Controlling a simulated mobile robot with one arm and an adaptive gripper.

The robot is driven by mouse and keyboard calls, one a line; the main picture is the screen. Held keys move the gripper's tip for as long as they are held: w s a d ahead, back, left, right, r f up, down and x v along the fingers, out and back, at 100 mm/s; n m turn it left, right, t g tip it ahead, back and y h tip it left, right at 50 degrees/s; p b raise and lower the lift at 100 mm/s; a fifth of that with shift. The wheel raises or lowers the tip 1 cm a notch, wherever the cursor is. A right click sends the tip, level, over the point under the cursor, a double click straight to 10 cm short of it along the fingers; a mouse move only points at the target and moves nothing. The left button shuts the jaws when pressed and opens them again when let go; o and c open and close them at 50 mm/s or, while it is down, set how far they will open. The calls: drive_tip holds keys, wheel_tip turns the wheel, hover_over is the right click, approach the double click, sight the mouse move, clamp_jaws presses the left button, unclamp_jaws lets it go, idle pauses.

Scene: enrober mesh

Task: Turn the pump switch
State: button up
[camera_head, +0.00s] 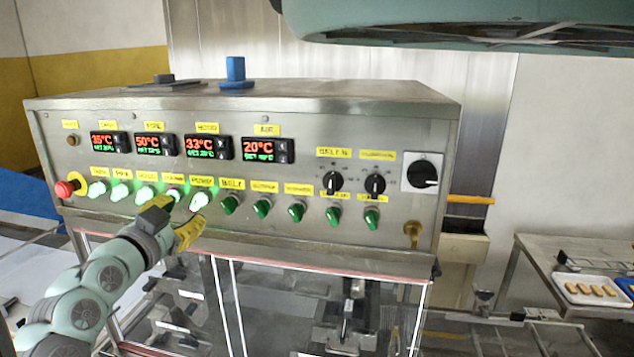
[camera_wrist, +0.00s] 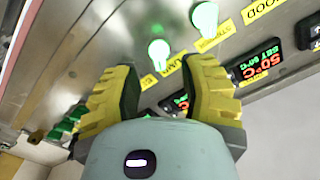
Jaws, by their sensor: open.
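The pump switch (camera_head: 199,200) is a glowing pale green knob, fifth from the left in the lower row of the steel control panel; its small yellow label looks like PUMP but is blurred. My gripper (camera_head: 176,219) is just below and left of it, with yellow-padded fingers apart and nothing between them that I can see. In the wrist view the gripper (camera_wrist: 160,75) has its fingers spread, and a glowing knob (camera_wrist: 158,50), which seems to be the pump switch, shows between and beyond the tips. Whether a finger touches it is unclear.
Several lit green knobs (camera_head: 146,194) lie to the left, with a red emergency button (camera_head: 63,189) at the end. Dark green knobs (camera_head: 263,208) and black rotary selectors (camera_head: 333,182) are to the right. Temperature displays (camera_head: 155,144) sit above. Clear enclosure panels are below.

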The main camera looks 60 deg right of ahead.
sight(194, 206)
drive_tip(key=p+x, duration=0.2)
drive_tip(key=x, duration=0.1)
drive_tip(key=shift+d+r, duration=0.15)
drive_tip(key=shift+d, duration=0.25)
drive_tip(key=shift+w+d+p, duration=0.2)
drive_tip(key=shift+d+p, duration=0.1)
drive_tip(key=shift+d, duration=0.3)
drive_tip(key=shift+o, duration=0.5)
drive_tip(key=shift+a, duration=0.1)
clamp_jaws()
drive_tip(key=shift+f, duration=0.2)
